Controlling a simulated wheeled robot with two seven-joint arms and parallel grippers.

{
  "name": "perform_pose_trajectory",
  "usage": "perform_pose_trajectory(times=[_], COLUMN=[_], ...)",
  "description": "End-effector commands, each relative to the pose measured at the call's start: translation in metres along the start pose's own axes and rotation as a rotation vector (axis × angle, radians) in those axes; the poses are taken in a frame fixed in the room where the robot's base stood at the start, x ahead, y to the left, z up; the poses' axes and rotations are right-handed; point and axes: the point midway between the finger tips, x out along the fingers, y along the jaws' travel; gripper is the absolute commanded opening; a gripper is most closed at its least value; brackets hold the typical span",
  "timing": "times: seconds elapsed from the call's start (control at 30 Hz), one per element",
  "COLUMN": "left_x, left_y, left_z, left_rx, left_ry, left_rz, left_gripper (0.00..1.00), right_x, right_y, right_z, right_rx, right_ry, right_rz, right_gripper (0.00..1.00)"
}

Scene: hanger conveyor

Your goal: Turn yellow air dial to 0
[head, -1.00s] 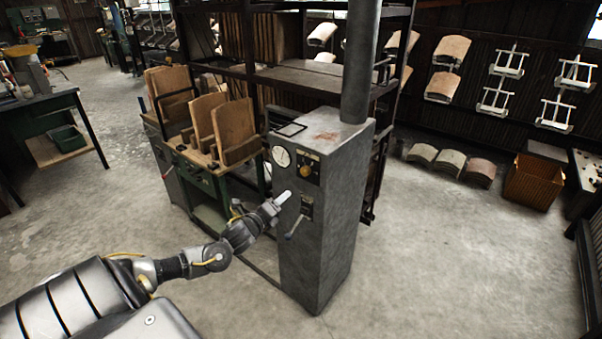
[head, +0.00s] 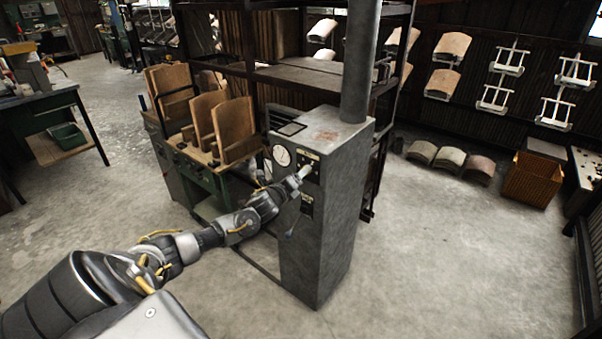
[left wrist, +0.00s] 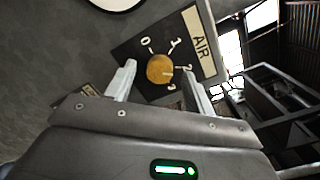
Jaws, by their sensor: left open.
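The yellow air dial (left wrist: 160,69) is a round knob on a dark panel marked AIR, with 0, 1, 2 and 3 around it. A small pale mark on the knob points roughly towards the 2. My left gripper (left wrist: 161,74) is open, with one finger on each side of the dial in the left wrist view; I cannot tell whether they touch it. In the head view my left gripper (head: 304,172) is at the upper front of the grey control cabinet (head: 325,230) and hides the dial. My right gripper is out of view.
A round white gauge (head: 282,156) sits left of the dial panel. A lever (head: 291,228) sticks out lower on the cabinet. A green stand with wooden forms (head: 232,130) is close on the left.

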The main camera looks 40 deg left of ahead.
Motion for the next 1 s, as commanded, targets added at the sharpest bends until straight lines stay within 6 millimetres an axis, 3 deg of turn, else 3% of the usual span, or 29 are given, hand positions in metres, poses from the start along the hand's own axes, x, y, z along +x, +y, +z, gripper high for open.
perform_pose_trajectory(times=[0.43, 0.77, 1.0], left_x=[0.0103, 0.0101, 0.0101], left_y=[-0.0001, 0.0, 0.0], left_z=[-0.0004, -0.0002, 0.0], left_rx=[0.0, 0.0, -0.021], left_ry=[0.001, 0.001, 0.001], left_rz=[0.0, 0.0, 0.001], left_gripper=[0.52, 0.09, 0.09], right_x=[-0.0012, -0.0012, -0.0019], right_y=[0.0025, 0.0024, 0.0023], right_z=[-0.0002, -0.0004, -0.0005], right_rx=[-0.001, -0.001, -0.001], right_ry=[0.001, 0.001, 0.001], right_rz=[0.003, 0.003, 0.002], right_gripper=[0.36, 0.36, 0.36])
